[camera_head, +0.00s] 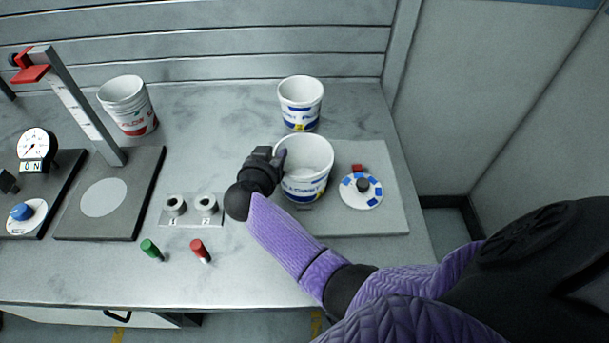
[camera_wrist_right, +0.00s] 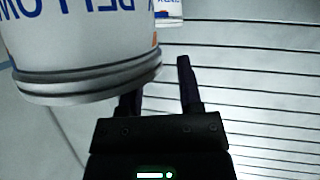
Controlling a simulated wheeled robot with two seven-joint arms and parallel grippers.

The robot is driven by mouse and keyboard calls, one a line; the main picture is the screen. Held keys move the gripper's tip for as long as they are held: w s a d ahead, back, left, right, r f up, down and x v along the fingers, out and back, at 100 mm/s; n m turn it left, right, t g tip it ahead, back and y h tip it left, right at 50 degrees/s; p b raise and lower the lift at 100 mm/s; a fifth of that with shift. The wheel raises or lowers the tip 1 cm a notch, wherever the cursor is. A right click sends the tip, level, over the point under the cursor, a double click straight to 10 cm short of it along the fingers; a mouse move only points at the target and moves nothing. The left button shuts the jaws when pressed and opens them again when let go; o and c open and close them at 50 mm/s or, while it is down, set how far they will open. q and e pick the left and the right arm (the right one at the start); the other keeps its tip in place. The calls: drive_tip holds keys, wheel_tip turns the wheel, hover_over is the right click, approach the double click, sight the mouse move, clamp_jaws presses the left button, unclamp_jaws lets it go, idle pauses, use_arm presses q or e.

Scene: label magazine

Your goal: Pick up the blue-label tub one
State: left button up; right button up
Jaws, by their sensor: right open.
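Two white tubs with blue lettering are in the head view. The near one (camera_head: 308,185) stands upright on the left part of a grey plate, and the far one (camera_head: 300,104) stands behind it. My right gripper (camera_head: 279,160) is open at the left rim of the near tub. In the right wrist view the near tub (camera_wrist_right: 85,45) fills the upper left and hides part of one finger of the gripper (camera_wrist_right: 160,86); the other finger is in plain sight. Whether they touch the tub is unclear. My left gripper is out of view.
A red-label tub stack (camera_head: 127,104) stands at the back left, beside a post stand (camera_head: 85,110). A blue-marked dial (camera_head: 361,190) sits right of the near tub.

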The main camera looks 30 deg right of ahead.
drive_tip(key=shift+w+d+f, duration=0.1)
drive_tip(key=shift+w+d, duration=0.25)
drive_tip(key=shift+s+a, duration=0.1)
drive_tip(key=shift+s, duration=0.05)
drive_tip(key=shift+c, duration=1.6)
clamp_jaws()
